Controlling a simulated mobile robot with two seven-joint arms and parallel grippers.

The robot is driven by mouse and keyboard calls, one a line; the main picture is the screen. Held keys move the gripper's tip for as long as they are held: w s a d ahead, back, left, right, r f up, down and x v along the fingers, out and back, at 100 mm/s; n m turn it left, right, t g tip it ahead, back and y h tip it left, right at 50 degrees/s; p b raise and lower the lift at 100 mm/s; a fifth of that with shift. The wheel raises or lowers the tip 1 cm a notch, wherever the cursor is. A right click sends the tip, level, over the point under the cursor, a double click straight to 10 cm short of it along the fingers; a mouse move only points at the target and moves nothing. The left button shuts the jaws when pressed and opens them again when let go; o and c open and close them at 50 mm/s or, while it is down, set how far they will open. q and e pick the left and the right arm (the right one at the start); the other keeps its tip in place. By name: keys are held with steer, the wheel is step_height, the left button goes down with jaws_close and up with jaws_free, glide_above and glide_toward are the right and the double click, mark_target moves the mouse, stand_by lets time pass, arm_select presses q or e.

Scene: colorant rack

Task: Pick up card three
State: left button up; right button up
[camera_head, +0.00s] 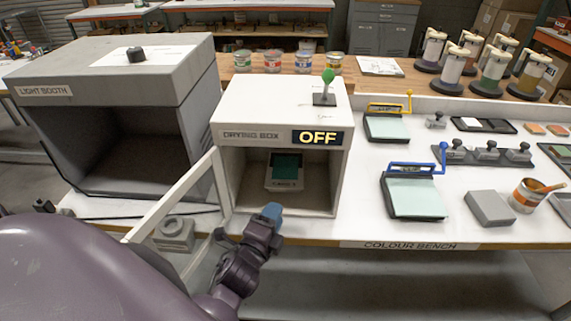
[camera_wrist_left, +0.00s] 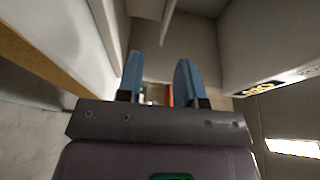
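A card with a dark green face and a pale label strip (camera_head: 286,168) lies inside the drying box (camera_head: 228,180). The print on its label is too small to read for sure. The drying box's front door (camera_head: 140,232) stands open toward the left. My left gripper (camera_head: 270,212) is in front of the box opening, low and near the bench's front edge, short of the card. In the left wrist view its two blue fingers (camera_wrist_left: 158,72) are apart with nothing between them. My right gripper is not in view.
The box's sign (camera_head: 319,138) reads OFF, and a green-knobbed lever (camera_head: 327,88) stands on top. The light booth (camera_head: 125,75) is at left. Blue-handled (camera_head: 415,197) and yellow-handled (camera_head: 386,128) pads, a grey block (camera_head: 489,208) and a tin (camera_head: 527,196) occupy the bench's right.

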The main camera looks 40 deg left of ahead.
mark_target(292, 185)
arm_select(q)
steer(key=w, duration=0.2)
steer(key=w+a, duration=0.1)
steer(key=w, duration=0.2)
steer(key=shift+r, duration=0.1)
steer(key=shift+w+a+r+p, duration=0.1)
steer(key=shift+w+a+p, duration=0.1)
steer(key=shift+w, duration=0.7)
steer(key=shift+w+a+r+p, duration=0.1)
steer(key=shift+w+p, duration=0.15)
steer(key=shift+w, duration=0.6)
steer(key=shift+w+a+r+p, duration=0.1)
steer(key=shift+w+a+p, duration=0.1)
steer(key=shift+w, duration=0.7)
steer(key=shift+d, duration=0.1)
jaws_close()
